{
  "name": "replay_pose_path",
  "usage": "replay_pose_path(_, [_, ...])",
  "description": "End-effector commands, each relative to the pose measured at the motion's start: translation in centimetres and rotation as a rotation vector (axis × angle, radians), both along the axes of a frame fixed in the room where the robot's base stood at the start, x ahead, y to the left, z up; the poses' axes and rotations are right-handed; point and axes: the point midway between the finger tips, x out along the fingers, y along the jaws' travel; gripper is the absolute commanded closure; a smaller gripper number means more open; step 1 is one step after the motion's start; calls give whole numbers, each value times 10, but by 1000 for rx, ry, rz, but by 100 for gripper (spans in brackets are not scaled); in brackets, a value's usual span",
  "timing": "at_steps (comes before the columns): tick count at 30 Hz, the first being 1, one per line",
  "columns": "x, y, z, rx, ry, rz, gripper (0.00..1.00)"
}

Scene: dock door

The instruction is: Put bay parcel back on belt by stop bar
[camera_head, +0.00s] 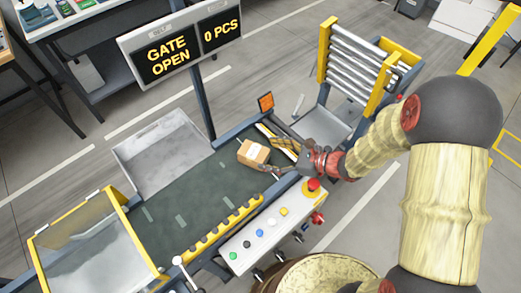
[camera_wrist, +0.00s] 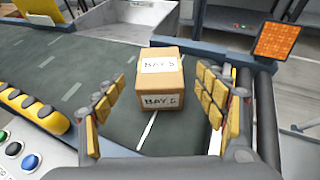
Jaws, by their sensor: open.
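The bay parcel (camera_head: 253,154) is a small brown cardboard box. It sits upright on the dark green belt (camera_head: 185,200), near the belt's right end. In the wrist view the parcel (camera_wrist: 160,80) shows white labels reading "BAY" and a character that is hard to read. My gripper (camera_head: 278,157) is open, low over the belt's right end. In the wrist view its yellow-padded fingers (camera_wrist: 163,110) stand to either side of the parcel's near end, with gaps on both sides. I cannot pick out the stop bar with certainty.
A sign (camera_head: 180,45) reads "GATE OPEN" and "0 PCS". A button panel (camera_head: 268,228) with a red stop button lines the belt's near side. An orange reflector (camera_head: 265,102) stands behind the belt's end. A clear yellow-framed gate (camera_head: 90,240) is at left. The belt's middle is clear.

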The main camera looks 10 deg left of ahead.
Motion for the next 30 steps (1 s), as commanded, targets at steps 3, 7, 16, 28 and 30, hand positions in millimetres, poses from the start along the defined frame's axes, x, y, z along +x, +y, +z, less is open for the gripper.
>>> replay_pose_path(3, [-2, -6, 3, 0, 1, -1, 28])
replay_pose_path(7, [-2, -7, 3, 1, 0, 0, 28])
replay_pose_path(16, [-26, -4, 57, -104, -178, 206, 28])
replay_pose_path(28, [-136, -101, 177, -795, -849, 962, 28])
replay_pose_path(30, [-147, -129, 193, -951, -941, 1072, 28])
